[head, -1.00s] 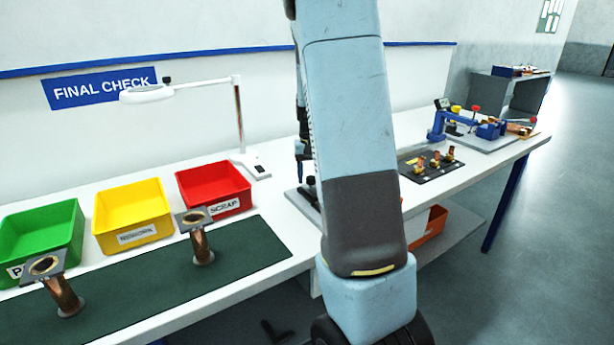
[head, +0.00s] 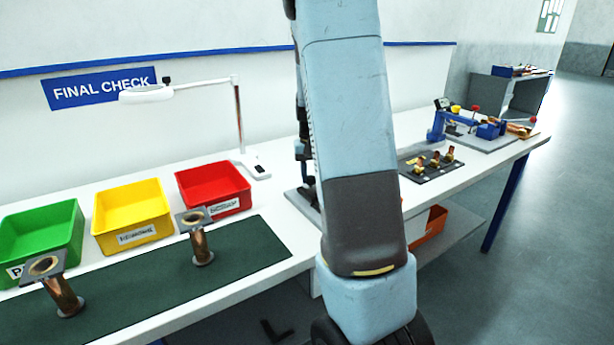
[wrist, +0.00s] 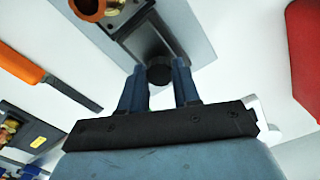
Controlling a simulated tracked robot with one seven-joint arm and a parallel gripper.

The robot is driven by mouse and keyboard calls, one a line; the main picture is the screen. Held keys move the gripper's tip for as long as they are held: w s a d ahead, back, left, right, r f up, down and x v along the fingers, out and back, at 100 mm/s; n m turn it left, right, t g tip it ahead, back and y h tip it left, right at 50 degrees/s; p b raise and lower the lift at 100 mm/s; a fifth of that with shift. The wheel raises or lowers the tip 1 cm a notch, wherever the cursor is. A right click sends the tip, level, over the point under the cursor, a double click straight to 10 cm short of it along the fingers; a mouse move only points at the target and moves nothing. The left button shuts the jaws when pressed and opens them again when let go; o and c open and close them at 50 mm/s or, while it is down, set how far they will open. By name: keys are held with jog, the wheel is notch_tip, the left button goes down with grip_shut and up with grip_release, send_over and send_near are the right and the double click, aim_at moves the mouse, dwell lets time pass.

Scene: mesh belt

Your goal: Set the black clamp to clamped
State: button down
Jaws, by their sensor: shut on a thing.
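The black clamp shows in the wrist view as a dark arm on a grey plate (wrist: 192,22), with a round black knob (wrist: 159,75) at its near end. My gripper (wrist: 159,68) has its two blue-grey fingers on either side of this knob and is shut on it. A copper-coloured tube part (wrist: 88,8) sits beside the clamp's far end at the top left. In the head view my arm hides most of the clamp; only dark parts and a plate edge (head: 303,206) show at its left side. The clamp's exact angle is hard to tell.
In the wrist view, an orange-handled tool (wrist: 20,64) lies left and a red bin (wrist: 306,50) stands right. In the head view, the red bin (head: 214,187) and lamp (head: 240,115) are left of my arm, a black parts tray (head: 432,173) right.

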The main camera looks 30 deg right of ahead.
jog(key=shift+s+f, duration=0.1)
jog(key=shift+s, duration=1.2)
jog(key=c, duration=0.8)
grip_release()
notch_tip(320, 180, up, 14)
jog(key=shift+f, duration=0.1)
jog(key=s+a+r+n+t, duration=0.2)
jog(key=s+a, duration=0.8)
jog(key=s, duration=0.1)
jog(key=s+a+r+n+t, duration=0.2)
jog(key=s+a+n+t, duration=0.1)
jog(key=s+a, duration=0.7)
jog(key=shift+s+r+t, duration=0.3)
jog(key=shift+s, duration=0.9)
